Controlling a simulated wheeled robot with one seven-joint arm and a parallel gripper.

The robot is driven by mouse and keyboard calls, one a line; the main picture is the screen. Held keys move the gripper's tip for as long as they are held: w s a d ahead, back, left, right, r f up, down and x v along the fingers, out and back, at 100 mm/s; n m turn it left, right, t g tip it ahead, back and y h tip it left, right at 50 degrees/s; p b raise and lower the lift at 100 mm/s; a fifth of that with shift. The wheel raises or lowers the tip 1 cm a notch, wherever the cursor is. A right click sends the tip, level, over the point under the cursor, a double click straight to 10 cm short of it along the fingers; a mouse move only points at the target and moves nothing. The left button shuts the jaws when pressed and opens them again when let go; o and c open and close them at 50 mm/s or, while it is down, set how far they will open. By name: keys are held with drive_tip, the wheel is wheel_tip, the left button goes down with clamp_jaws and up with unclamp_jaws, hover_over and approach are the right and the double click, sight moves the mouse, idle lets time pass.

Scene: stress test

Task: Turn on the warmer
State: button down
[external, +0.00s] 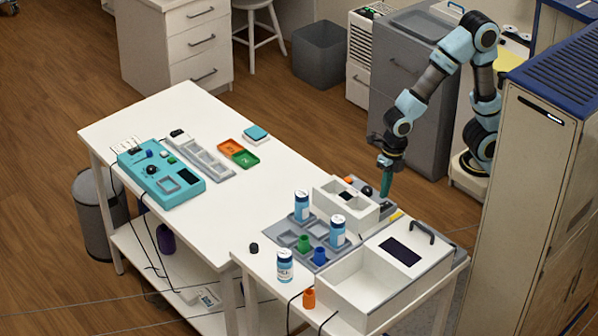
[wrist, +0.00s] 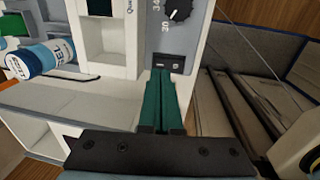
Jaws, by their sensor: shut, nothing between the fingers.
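The warmer (external: 345,208) is a white box with open wells, on the right-hand table in the external view. In the wrist view its panel (wrist: 148,40) carries a black dial (wrist: 178,9) with printed numbers and a small black rocker switch (wrist: 168,62) below it. My gripper (external: 385,196) points down at the warmer's back right end. In the wrist view its teal fingers (wrist: 163,72) are shut together and empty, with the tips right at the switch's near edge. I cannot tell whether they touch it or which way the switch is set.
A grey tray (external: 283,240) with blue-white bottles and small green and blue cups lies left of the warmer. A larger white box (external: 345,290) with a handled lid stands in front. A teal device (external: 185,195) sits on the left table. A tall cabinet (external: 520,200) stands right.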

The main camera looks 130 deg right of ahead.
sight(382, 206)
drive_tip(key=shift+w+f, duration=0.2)
drive_tip(key=shift+f, duration=1.3)
drive_tip(key=shift+p, duration=0.3)
drive_tip(key=shift+w+p, duration=0.15)
drive_tip(key=shift+p, duration=0.2)
drive_tip(key=shift+f+g, duration=0.2)
drive_tip(key=shift+g, duration=0.1)
